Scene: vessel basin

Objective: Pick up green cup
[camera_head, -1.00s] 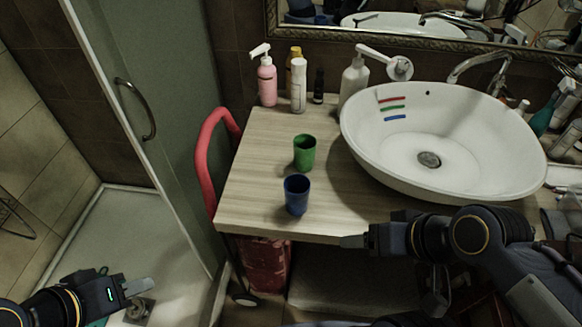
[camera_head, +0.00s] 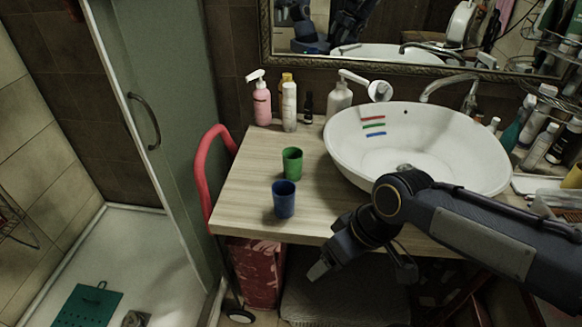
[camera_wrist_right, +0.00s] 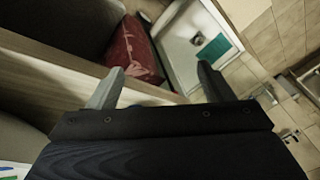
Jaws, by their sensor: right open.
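The green cup (camera_head: 292,163) stands upright on the wooden counter (camera_head: 240,194), left of the basin, in the head view. A blue cup (camera_head: 284,199) stands just in front of it, closer to the counter's front edge. My right gripper (camera_head: 318,270) is below and in front of the counter edge, apart from both cups. In the right wrist view the right gripper (camera_wrist_right: 158,80) has its two fingers spread with nothing between them. Neither cup can be made out clearly in that view. My left gripper is out of the head view.
The white basin (camera_head: 440,150) fills the counter's right side. A pink pump bottle (camera_head: 262,104) and several other bottles line the back wall. A red curved handle (camera_head: 203,170) rises at the counter's left edge. A red bag (camera_head: 257,270) stands below.

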